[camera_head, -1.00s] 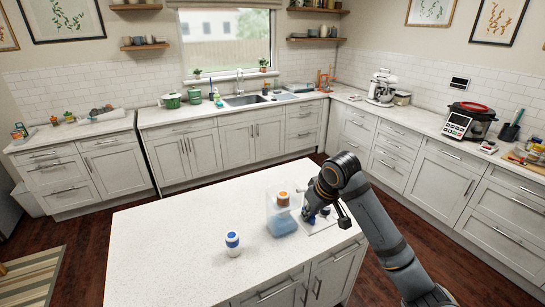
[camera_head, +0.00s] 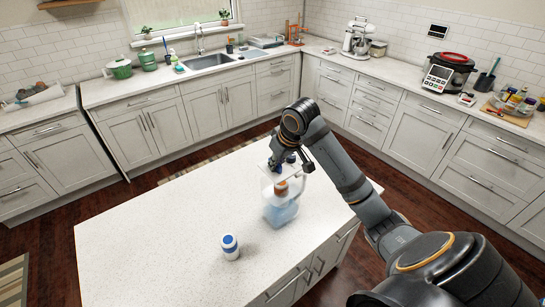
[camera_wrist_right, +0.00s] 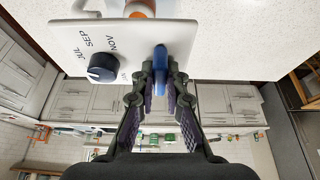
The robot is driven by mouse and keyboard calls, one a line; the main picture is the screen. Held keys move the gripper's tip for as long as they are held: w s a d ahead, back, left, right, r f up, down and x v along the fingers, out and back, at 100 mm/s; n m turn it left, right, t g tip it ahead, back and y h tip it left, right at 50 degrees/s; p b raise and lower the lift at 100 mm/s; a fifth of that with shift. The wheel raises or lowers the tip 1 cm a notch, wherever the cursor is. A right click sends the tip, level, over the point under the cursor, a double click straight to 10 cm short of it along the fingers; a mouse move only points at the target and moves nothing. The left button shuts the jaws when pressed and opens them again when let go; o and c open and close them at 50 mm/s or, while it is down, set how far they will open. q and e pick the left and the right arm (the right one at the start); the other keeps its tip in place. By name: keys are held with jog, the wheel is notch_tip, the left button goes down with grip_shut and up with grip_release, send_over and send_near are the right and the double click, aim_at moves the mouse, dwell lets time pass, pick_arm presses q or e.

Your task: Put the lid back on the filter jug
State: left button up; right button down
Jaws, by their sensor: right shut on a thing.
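The filter jug (camera_head: 280,214) stands on the white island top, a clear body with bluish contents and an orange-and-white filter piece (camera_head: 281,188) at its top. My right gripper (camera_head: 289,163) is above the jug's far side. In the right wrist view, my right gripper (camera_wrist_right: 160,78) is shut on the blue tab of the lid (camera_wrist_right: 115,45), a white plate with a dark dial and month letters. The lid is off the counter. An orange-and-white piece shows just beyond its edge. Whether the lid touches the jug cannot be told. My left gripper is out of view.
A white bottle with blue bands and a blue cap (camera_head: 230,246) stands on the island (camera_head: 150,235), left of the jug. The island's left part is clear. Wall counters hold a sink (camera_head: 207,62), a stand mixer (camera_head: 356,40) and a multicooker (camera_head: 447,73), well away.

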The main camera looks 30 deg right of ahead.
aim_at(275, 172)
jog(key=shift+s+f, duration=0.2)
jog(key=shift+f, duration=0.25)
jog(key=x, duration=0.2)
jog(key=shift+w+f, duration=0.25)
jog(key=shift+f, duration=0.05)
jog(key=shift+x, duration=0.9)
jog(key=shift+s, duration=0.3)
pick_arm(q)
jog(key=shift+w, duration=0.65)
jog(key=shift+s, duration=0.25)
pick_arm(e)
jog(key=shift+f, duration=0.1)
